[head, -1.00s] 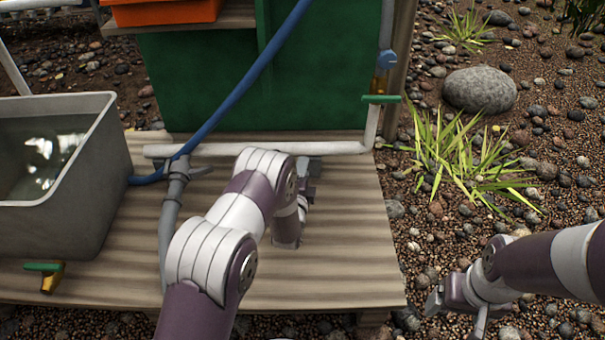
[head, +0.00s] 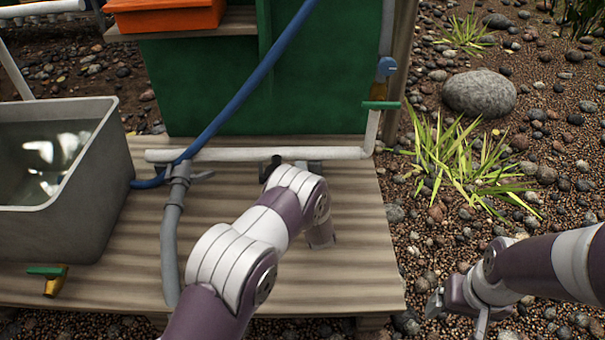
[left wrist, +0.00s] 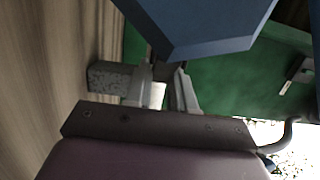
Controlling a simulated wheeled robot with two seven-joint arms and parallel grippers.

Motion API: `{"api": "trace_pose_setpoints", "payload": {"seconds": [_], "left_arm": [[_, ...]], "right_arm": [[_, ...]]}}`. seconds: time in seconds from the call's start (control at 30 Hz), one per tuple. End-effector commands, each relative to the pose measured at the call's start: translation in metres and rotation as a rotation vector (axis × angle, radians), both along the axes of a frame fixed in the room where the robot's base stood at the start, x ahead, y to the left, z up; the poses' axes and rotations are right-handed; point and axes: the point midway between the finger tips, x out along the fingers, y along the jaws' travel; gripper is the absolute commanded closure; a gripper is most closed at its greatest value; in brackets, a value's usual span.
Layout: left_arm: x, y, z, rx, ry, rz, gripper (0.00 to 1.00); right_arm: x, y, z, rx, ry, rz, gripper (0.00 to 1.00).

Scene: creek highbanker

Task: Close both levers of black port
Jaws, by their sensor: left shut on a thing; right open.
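A dark fitting (head: 268,167), likely part of the black port, shows just past my left forearm at the white pipe. A grey piece (head: 309,167) shows beside it. My arm hides the rest, so I cannot tell how both levers stand. My left gripper (left wrist: 163,72) is hidden in the head view. In the left wrist view its fingers are close together on a dark part, apparently a lever of the port. A large blue-grey shape (left wrist: 205,30) covers part of this view. My right gripper (head: 458,314) is open and empty over the gravel at right.
A grey water tub (head: 60,225) stands at left on the wooden deck (head: 350,260). A grey hose fitting (head: 178,180) and blue hose (head: 230,110) are left of my arm. A green panel (head: 210,80) rises behind the white pipe (head: 335,153). A green-handled valve (head: 380,105) stands at right.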

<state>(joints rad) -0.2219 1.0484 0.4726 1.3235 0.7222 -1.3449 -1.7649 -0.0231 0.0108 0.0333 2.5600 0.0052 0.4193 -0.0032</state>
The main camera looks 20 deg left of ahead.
Motion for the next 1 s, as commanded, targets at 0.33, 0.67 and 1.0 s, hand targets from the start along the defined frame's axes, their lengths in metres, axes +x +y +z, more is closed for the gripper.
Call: {"api": "trace_pose_setpoints", "payload": {"seconds": [0.33, 0.67, 1.0], "left_arm": [[0.007, 0.008, -0.005, -0.001, 0.001, 0.307, 1.00], [0.009, 0.016, -0.005, -0.002, 0.002, 0.513, 1.00], [0.009, 0.019, -0.002, 0.000, 0.003, 0.597, 1.00]], "right_arm": [[0.000, 0.000, -0.013, 0.000, 0.000, 0.000, 0.18], [0.000, 0.000, -0.032, 0.000, 0.000, 0.000, 0.18], [0.000, 0.000, -0.040, 0.000, 0.000, 0.000, 0.18]]}}
